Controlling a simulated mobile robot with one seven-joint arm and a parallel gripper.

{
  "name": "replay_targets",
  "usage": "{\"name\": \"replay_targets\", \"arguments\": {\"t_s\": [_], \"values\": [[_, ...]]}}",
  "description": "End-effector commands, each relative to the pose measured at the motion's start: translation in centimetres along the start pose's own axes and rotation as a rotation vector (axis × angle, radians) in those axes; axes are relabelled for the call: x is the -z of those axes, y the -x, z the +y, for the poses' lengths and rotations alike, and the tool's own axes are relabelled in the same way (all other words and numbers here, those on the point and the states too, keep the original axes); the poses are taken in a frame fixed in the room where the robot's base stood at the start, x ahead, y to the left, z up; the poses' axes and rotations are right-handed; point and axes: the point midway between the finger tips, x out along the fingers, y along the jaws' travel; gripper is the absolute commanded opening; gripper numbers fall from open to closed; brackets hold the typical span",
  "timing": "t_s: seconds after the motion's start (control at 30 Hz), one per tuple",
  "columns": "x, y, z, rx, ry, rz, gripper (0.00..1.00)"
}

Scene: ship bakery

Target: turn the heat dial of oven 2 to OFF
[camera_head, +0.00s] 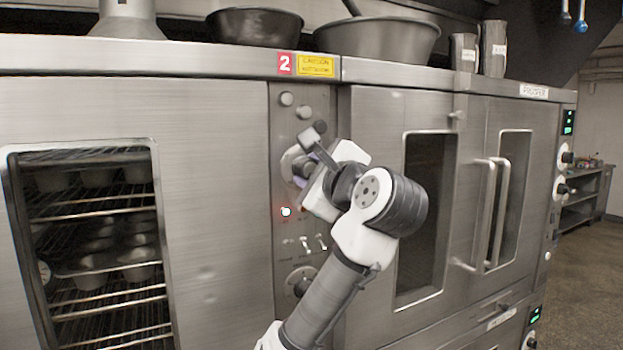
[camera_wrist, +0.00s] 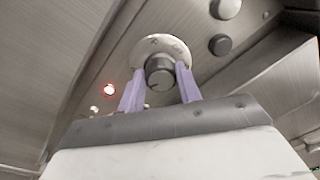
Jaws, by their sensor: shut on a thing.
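Oven 2 (camera_head: 215,130) is the large steel oven at left, marked by a red "2" label (camera_head: 285,64) above its control panel (camera_head: 305,105). The heat dial (camera_wrist: 159,71) is a dark round knob on a pale marked plate (camera_wrist: 178,46) in the wrist view. In the head view the dial is mostly hidden behind my gripper, and its plate (camera_head: 289,163) shows at the edge. My gripper (camera_wrist: 160,88) has its two lilac fingers on either side of the knob, shut on it. I cannot read the dial's setting. A red lamp (camera_head: 286,211) glows below the dial.
Switches (camera_head: 313,243) and another knob (camera_head: 300,281) sit lower on the panel. Two round buttons (camera_head: 287,99) are above. The proofer (camera_head: 480,180) with door handles stands to the right. Bowls (camera_head: 377,38) rest on top. Open floor (camera_head: 588,260) lies at far right.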

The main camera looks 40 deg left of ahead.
Motion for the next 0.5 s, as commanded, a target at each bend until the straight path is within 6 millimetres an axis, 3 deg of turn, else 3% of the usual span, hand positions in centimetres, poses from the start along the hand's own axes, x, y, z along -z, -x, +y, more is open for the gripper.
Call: {"name": "replay_targets", "arguments": {"t_s": [0.5], "values": [[0.36,0.04,0.33,0.017,0.492,-0.016,0.11]]}}
